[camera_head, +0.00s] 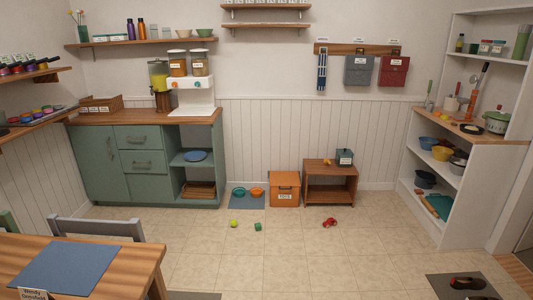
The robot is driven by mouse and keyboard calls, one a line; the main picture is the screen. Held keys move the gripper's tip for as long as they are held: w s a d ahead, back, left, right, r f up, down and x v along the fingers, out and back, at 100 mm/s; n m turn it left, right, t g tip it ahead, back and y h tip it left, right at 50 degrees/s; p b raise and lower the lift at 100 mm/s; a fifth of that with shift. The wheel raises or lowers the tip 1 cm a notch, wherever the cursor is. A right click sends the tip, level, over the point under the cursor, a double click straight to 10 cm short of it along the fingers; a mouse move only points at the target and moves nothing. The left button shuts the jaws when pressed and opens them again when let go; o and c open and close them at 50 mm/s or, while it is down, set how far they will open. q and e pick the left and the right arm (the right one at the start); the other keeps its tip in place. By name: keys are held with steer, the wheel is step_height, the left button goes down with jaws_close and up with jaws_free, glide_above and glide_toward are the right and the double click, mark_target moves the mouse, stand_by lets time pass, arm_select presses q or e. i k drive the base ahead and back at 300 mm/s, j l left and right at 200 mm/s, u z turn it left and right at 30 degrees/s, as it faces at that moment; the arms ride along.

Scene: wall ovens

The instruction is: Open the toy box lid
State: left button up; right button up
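The toy box appears to be the orange wooden box (285,190) with a small white label on its front. It stands on the floor against the white panelled wall, near the middle of the view. Its top looks flat and closed. The label is too small to read surely. Neither of my grippers shows in the head view.
A low brown open shelf (330,188) stands close to the box's right. A blue mat (246,205) with two bowls lies to its left. A yellow-green ball (234,223), a green block (257,227) and a red toy (329,222) lie in front. A wooden table (130,262) stands front left.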

mark_target(279, 179)
steer(key=i, duration=4.25)
